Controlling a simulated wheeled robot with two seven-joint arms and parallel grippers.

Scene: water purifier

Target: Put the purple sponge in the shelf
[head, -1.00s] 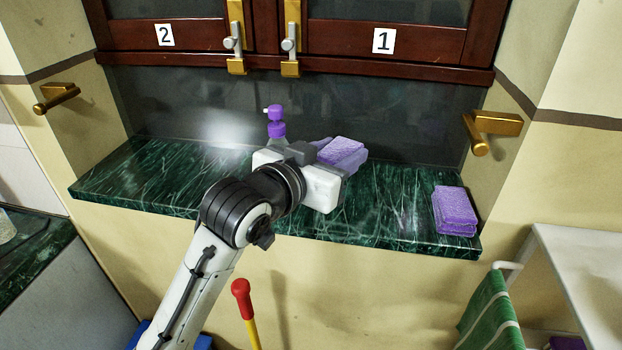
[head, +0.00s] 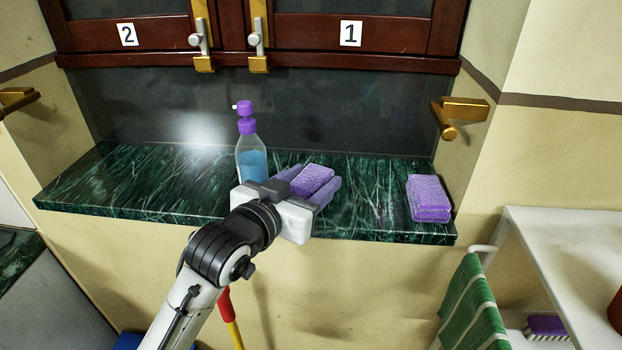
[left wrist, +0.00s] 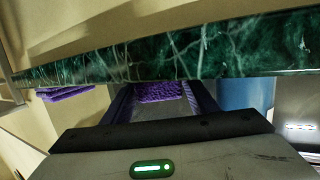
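A purple sponge (head: 313,179) sits between the two fingers of my left gripper (head: 308,184), over the green marble counter (head: 130,185). In the left wrist view the sponge (left wrist: 158,92) shows between the fingers (left wrist: 160,103), which appear to press its sides. Any gap between the sponge and the counter is hard to tell. More purple sponges (head: 430,198) lie stacked at the counter's right end, apart from the gripper. A white shelf unit (head: 565,240) stands at the lower right. My right gripper is not in view.
A bottle of blue liquid with a purple pump (head: 251,160) stands just behind the left gripper. Wooden cabinet doors marked 2 (head: 128,34) and 1 (head: 350,34) hang above. A green striped towel (head: 472,305) hangs beside the white shelf unit, which holds a purple brush (head: 547,326).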

